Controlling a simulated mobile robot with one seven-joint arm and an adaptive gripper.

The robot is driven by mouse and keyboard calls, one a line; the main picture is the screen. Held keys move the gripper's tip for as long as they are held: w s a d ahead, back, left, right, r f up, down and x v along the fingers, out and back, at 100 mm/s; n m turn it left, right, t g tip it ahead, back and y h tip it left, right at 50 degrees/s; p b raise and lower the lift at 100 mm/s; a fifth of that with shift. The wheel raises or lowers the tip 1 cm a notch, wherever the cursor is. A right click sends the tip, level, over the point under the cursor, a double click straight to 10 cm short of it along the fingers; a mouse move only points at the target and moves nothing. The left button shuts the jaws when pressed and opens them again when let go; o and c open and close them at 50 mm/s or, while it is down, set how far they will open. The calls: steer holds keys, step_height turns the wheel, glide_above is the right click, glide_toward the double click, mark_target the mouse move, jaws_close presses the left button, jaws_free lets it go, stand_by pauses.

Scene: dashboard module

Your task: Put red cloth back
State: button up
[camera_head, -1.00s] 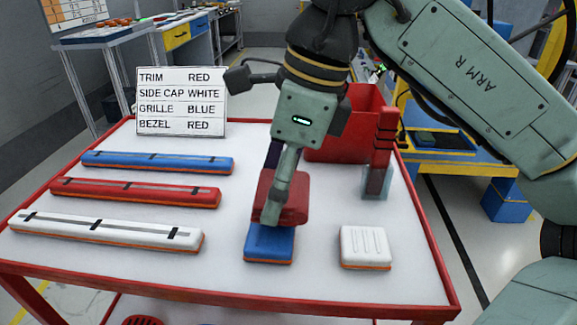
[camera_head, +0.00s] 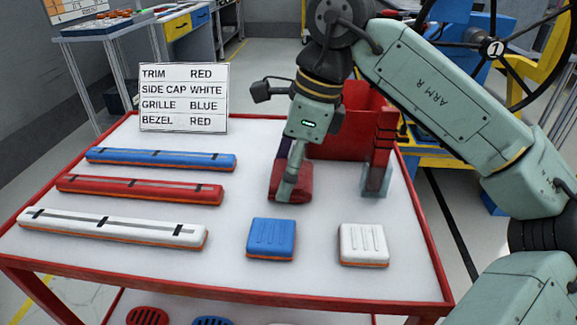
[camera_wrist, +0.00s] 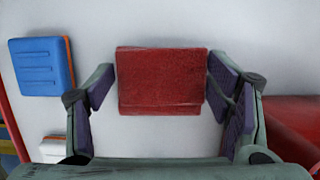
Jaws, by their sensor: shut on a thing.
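The red cloth (camera_head: 297,187) is a folded, fuzzy block behind the blue cap on the white tabletop. In the wrist view the cloth (camera_wrist: 160,80) lies between the two fingers, flat face toward the camera. My gripper (camera_head: 287,180) points down and is shut on the cloth, with the right finger against its edge in the wrist view. I cannot tell whether the cloth touches the tabletop. The gripper partly hides the cloth in the head view.
A blue cap (camera_head: 271,240) and a white cap (camera_head: 363,245) lie in front. Blue (camera_head: 160,159), red (camera_head: 140,189) and white (camera_head: 112,229) bars lie left. A sign (camera_head: 184,97) stands behind. A red bin (camera_head: 345,143) and a clear holder (camera_head: 376,182) with red pieces stand right.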

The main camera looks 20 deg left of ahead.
steer(key=shift+f, duration=0.1)
steer(key=shift+f, duration=0.15)
steer(key=o, duration=1)
steer(key=shift+c, duration=0.2)
steer(key=s+v, duration=0.1)
steer(key=v, duration=1.1)
steer(key=shift+w+r, duration=0.25)
steer(key=shift+w, duration=0.3)
steer(key=shift+d, duration=0.1)
